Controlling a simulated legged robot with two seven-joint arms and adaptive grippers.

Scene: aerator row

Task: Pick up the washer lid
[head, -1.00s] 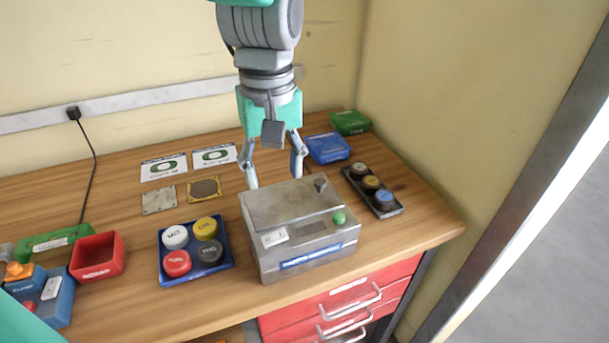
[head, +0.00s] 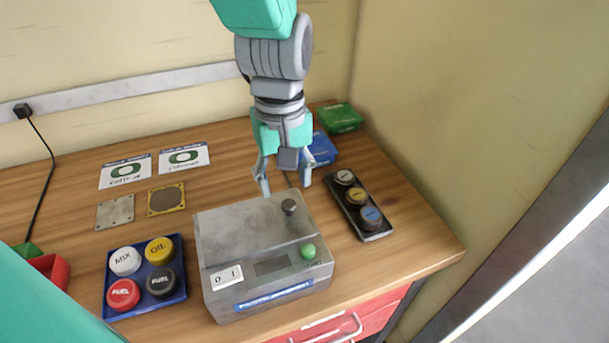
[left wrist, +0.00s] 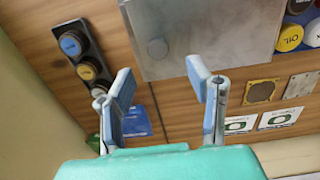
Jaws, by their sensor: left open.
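The washer is a grey metal box (head: 278,288) with a blue label strip, on the wooden bench. Its lid (head: 238,228) is a flat grey plate lying shut on top, with a dark round knob (head: 289,206) near its right end. In the left wrist view the lid (left wrist: 215,30) is at the top, and its knob (left wrist: 157,48) lies just beyond the gap between the fingers. My left gripper (head: 286,187) is open and empty, pointing down just behind the knob; both fingers also show in the left wrist view (left wrist: 160,80). My right gripper is not in view.
A blue tray of coloured caps (head: 183,293) stands left of the washer. A dark rack of caps (head: 373,236) stands to its right. Blue (head: 325,150) and green (head: 341,118) boxes lie behind. Flat plates (head: 166,199) and white cards (head: 183,158) lie at back left.

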